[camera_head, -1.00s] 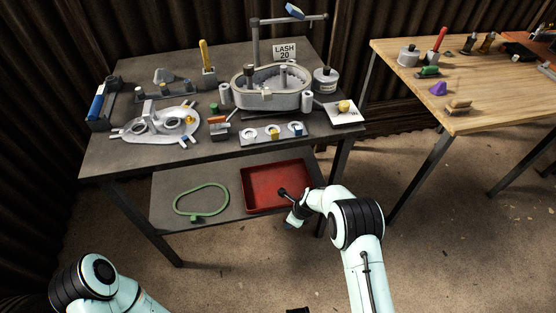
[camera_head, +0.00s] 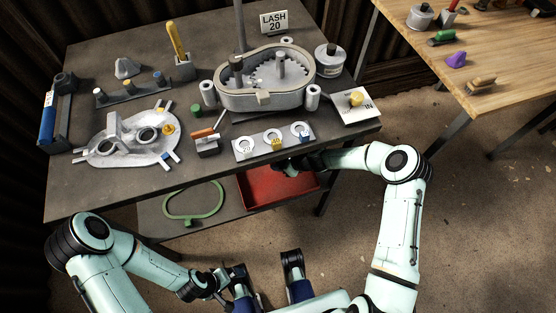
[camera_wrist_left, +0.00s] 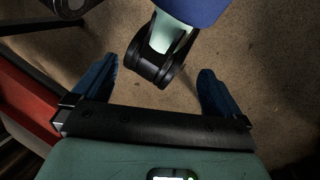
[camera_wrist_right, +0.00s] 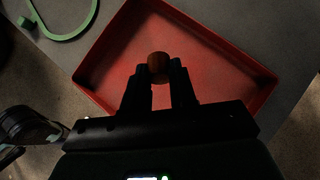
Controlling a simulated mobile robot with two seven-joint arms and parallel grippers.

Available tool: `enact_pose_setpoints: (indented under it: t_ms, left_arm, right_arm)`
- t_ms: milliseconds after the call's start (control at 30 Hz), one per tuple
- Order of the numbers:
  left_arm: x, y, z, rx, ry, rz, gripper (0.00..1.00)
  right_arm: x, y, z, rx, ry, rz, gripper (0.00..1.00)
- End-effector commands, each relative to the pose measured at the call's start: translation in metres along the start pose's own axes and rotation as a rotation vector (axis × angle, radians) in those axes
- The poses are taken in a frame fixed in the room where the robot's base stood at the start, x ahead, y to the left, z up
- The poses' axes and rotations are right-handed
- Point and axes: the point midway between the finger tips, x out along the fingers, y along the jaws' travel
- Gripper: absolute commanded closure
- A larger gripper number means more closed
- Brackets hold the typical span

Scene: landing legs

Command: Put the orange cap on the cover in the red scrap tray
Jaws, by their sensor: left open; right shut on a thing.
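My right gripper (camera_wrist_right: 159,72) is shut on a small round cap (camera_wrist_right: 158,62), orange-brown in the shade. The red scrap tray (camera_wrist_right: 215,85) lies beneath it; I cannot tell whether the cap touches its floor. In the head view the tray (camera_head: 265,195) is on the lower shelf, partly hidden by the tabletop and my right arm, and the held cap is hidden. The grey cover (camera_head: 105,150) lies on the tabletop at left, with an orange-yellow piece (camera_head: 168,129) on it. My left gripper (camera_wrist_left: 157,67) is open and empty, low in front of the table.
The tabletop edge overhangs the shelf close to my right arm. A green loop (camera_head: 178,212) lies on the shelf left of the tray. A grey gear housing (camera_head: 265,95), a white card (camera_head: 352,108) and several small parts crowd the tabletop. A wooden table (camera_head: 500,60) stands at right.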

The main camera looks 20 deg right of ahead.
Motion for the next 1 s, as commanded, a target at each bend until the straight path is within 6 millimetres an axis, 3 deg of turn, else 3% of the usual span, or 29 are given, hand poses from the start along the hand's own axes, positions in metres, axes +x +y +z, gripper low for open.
enact_pose_setpoints:
  t_ms: [233,1000]
  left_arm:
    - [-0.003,0.001,0.005,0.001,-0.014,0.001,0.00]
    - [0.043,-0.020,-0.082,-0.018,0.216,-0.011,0.00]
  right_arm:
    - [-0.001,0.000,0.000,0.013,0.007,0.004,1.00]
    - [0.052,0.000,-0.049,0.014,0.006,0.005,1.00]
